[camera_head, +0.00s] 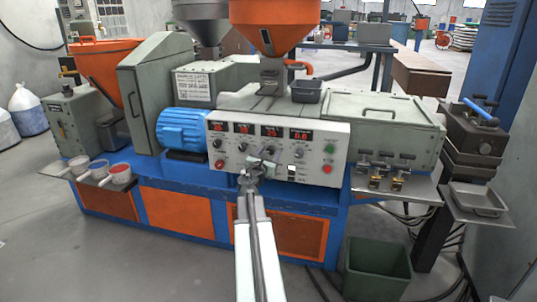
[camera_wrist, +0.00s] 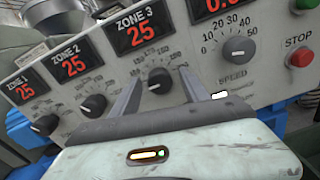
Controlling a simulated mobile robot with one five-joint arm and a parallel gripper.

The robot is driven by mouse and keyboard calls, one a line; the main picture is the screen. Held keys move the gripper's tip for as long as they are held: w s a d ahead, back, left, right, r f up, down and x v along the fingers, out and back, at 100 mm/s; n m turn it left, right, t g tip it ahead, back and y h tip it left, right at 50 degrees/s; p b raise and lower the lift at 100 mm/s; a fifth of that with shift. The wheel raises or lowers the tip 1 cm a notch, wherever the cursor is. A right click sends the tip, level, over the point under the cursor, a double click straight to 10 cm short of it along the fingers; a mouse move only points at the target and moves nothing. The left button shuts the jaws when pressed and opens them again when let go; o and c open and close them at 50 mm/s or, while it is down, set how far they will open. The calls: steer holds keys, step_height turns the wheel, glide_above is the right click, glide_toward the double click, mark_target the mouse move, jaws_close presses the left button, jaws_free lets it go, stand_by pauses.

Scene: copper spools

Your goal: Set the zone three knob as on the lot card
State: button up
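The zone three knob (camera_wrist: 159,80) is round and black with a pale pointer mark, on the grey control panel (camera_head: 232,157). Its display above, labelled ZONE 3 (camera_wrist: 143,30), reads 25 in red. My gripper (camera_wrist: 160,76) is open, its two dark fingers apart on either side of the knob in the wrist view. I cannot tell whether they touch it. In the head view my gripper (camera_head: 249,172) is in front of the panel, at its lower middle. A white sheet with dark print (camera_head: 194,86) is on the machine housing; its text is too small to read.
The zone two knob (camera_wrist: 94,105) and zone one knob (camera_wrist: 45,125) are to the left, both displays reading 25. The speed knob (camera_wrist: 238,48) and red stop button (camera_wrist: 300,57) are to the right. A green bin (camera_head: 377,267) stands on the floor.

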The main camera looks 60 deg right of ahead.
jaws_close()
steer(key=shift+m, duration=0.3)
steer(key=m, duration=0.9)
steer(key=shift+p, duration=0.35)
steer(key=m, duration=0.7)
steer(key=shift+s+t+y, duration=0.1)
steer(key=shift+t+y, duration=0.2)
steer(key=m, duration=0.6)
steer(key=shift+m, duration=0.4)
